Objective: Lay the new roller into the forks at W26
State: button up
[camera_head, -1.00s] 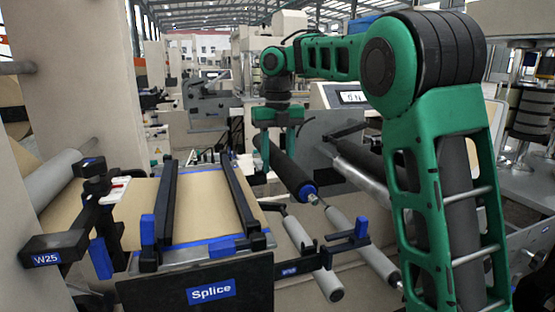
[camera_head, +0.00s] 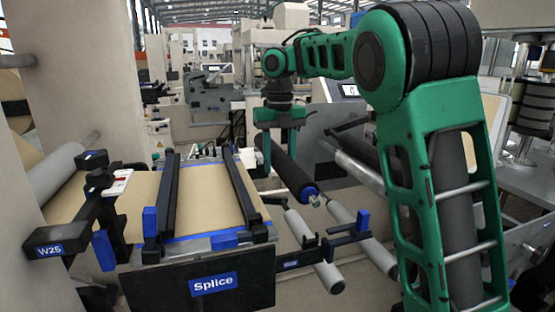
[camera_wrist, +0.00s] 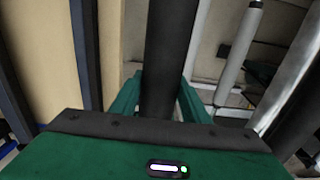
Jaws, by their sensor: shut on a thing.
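My gripper (camera_head: 277,150) is shut on a dark roller (camera_head: 293,172) with a blue end collar and a metal tip. The roller hangs in the air, slanting toward the camera, to the right of the splice table. In the wrist view the roller (camera_wrist: 168,50) runs between the two green fingers of my gripper (camera_wrist: 158,88). The roller's far end is hidden behind my gripper.
The splice table (camera_head: 205,190) carries kraft web under two black bars. A W25 bracket (camera_head: 55,245) stands at left. A shiny roller (camera_head: 357,163) and a grey panel (camera_head: 330,150) are close on the right.

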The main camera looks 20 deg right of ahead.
jog(key=shift+s+f, duration=0.1)
jog(key=shift+f, duration=2.3)
jog(key=shift+f, duration=0.4)
jog(key=shift+f, duration=1.45)
jog(key=shift+f, duration=0.3)
jog(key=o, duration=1.6)
notch_tip(320, 180, up, 8)
jog(key=shift+d, duration=0.15)
jog(key=shift+r, duration=1.4)
